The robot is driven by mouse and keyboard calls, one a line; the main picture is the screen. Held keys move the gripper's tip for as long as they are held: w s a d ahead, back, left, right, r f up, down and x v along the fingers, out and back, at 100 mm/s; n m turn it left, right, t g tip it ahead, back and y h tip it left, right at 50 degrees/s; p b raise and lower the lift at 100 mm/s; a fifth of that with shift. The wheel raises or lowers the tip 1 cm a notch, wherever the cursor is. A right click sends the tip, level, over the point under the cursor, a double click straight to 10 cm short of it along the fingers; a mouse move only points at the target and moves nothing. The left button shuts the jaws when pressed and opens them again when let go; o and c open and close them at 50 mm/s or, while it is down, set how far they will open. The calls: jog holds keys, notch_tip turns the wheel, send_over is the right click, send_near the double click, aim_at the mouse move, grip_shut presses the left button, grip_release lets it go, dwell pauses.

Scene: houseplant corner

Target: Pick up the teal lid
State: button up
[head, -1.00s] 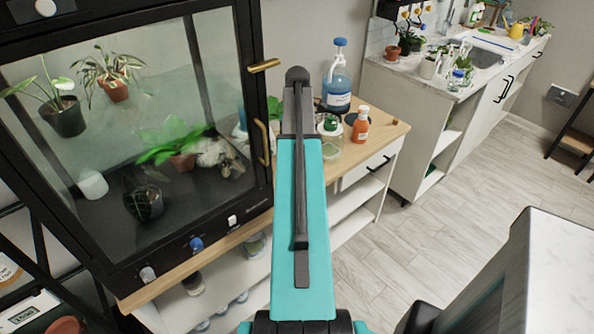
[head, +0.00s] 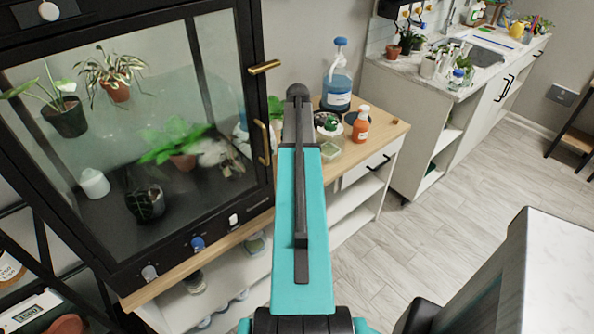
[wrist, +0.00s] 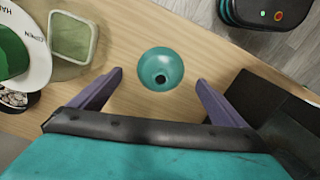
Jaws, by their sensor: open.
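My gripper (wrist: 159,80) is open above the wooden top, one purple finger to the left of the lid and one to the right. There is clear wood between the lid and each finger in the picture. I cannot tell how high the fingertips are above the top. In the head view my arm stands in front of this spot, and I cannot see the lid there.
A green square container (wrist: 73,38) and a white-rimmed round item lie left of the lid. An orange bottle (head: 360,125) and a blue pump bottle (head: 337,85) stand on the wooden top (head: 383,128). A glass plant cabinet (head: 130,130) stands to the left.

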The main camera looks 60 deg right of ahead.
jog(key=shift+f, duration=0.1)
jog(key=shift+a+f+p, duration=0.15)
jog(key=shift+f+p, duration=0.6)
jog(key=shift+f, duration=1.65)
jog(key=c, duration=1.1)
